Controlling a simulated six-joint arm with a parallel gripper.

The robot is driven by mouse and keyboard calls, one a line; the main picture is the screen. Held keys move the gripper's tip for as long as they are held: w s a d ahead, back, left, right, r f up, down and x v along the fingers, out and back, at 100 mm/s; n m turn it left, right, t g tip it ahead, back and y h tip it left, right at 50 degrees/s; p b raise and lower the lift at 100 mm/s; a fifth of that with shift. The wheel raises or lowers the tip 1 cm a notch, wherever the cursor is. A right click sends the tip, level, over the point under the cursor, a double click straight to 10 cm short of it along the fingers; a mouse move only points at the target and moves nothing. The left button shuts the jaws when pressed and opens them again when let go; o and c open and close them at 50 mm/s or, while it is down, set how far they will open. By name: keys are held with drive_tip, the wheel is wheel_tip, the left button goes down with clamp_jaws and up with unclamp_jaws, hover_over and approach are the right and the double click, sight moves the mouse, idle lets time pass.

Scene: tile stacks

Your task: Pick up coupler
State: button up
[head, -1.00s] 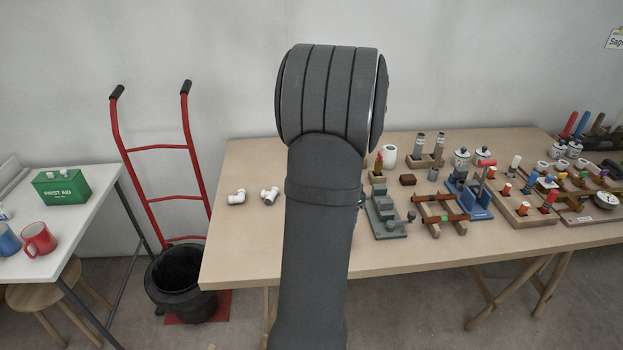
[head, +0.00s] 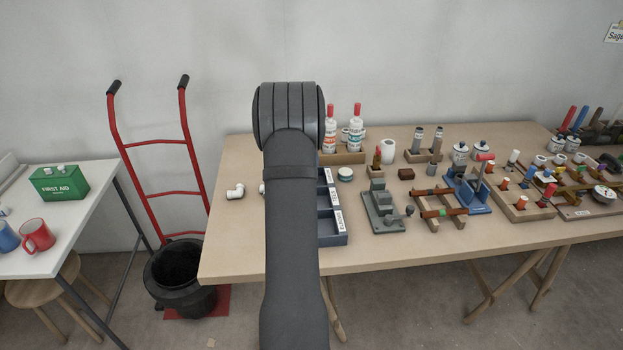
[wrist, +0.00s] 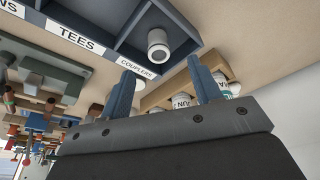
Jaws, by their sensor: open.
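In the wrist view a white, short cylindrical coupler (wrist: 158,46) stands in the compartment labelled COUPLERS of a dark blue-grey tray (wrist: 113,45). My gripper (wrist: 161,64) is open, its two blue fingers apart, with nothing between them. The coupler appears beyond the fingertips, roughly in line with the gap, and apart from them. In the head view the same tray (head: 333,240) is partly behind my arm. There the coupler and my gripper are hidden.
White labelled bottles stand in a wooden rack (head: 345,158) behind the tray. A grey stepped block (head: 383,212) stands to its right. A white elbow (head: 236,191) lies to the left, with another white piece (head: 262,188) mostly hidden by my arm. The table's front left is clear.

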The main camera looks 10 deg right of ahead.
drive_tip(key=x, duration=0.5)
drive_tip(key=shift+f, duration=0.2)
drive_tip(key=f, duration=0.1)
drive_tip(key=w+d+f, duration=0.1)
drive_tip(key=f, duration=0.2)
drive_tip(key=shift+w+d, duration=0.35)
drive_tip(key=shift+d, duration=0.05)
drive_tip(key=shift+w+d+f, duration=0.1)
drive_tip(key=shift+w+f, duration=0.05)
drive_tip(key=shift+f, duration=0.35)
drive_tip(key=c, duration=1.1)
drive_tip(key=shift+o, duration=0.2)
drive_tip(key=shift+r, duration=0.1)
